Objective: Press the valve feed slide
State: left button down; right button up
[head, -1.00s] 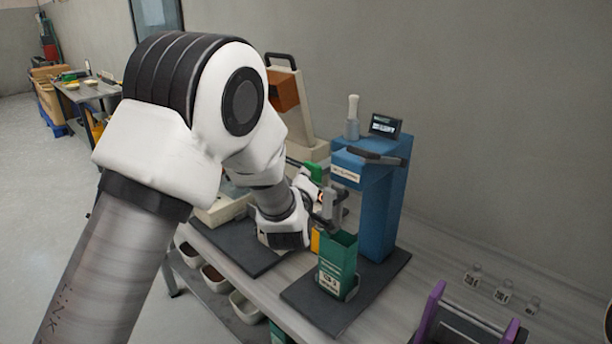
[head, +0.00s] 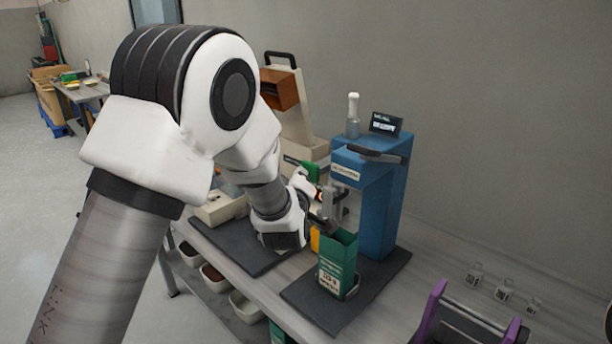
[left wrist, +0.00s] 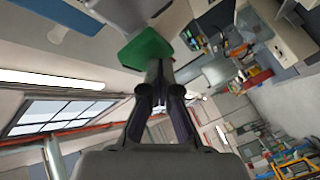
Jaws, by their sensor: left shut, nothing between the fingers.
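A blue bench machine (head: 376,205) with a white label on its front stands on a dark mat. A green open-topped container (head: 337,268) with a printed label stands upright before it. I cannot single out the valve feed slide with certainty. My left gripper (head: 326,222) is by the machine's front, close above the container, partly hidden by my own wrist. In the left wrist view the gripper (left wrist: 160,65) is shut and empty. A green piece (left wrist: 147,48) lies right at its fingertips there; I cannot tell whether they touch. My right gripper is not in view.
A cream machine with a brown box (head: 279,89) stands left of the blue one. A purple-ended rack (head: 428,312) and several small glass jars (head: 503,289) are at the right. Bins (head: 213,274) sit below the bench edge. The bench behind the jars is clear.

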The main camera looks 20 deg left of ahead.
pick_arm(q)
jog(key=shift+s+a+b, duration=0.3)
jog(key=shift+s, duration=0.6)
jog(key=s, duration=0.1)
jog(key=s+a+b, duration=0.1)
jog(key=s, duration=0.2)
jog(key=shift+s+a+b, duration=0.3)
jog(key=shift+s+a, duration=0.05)
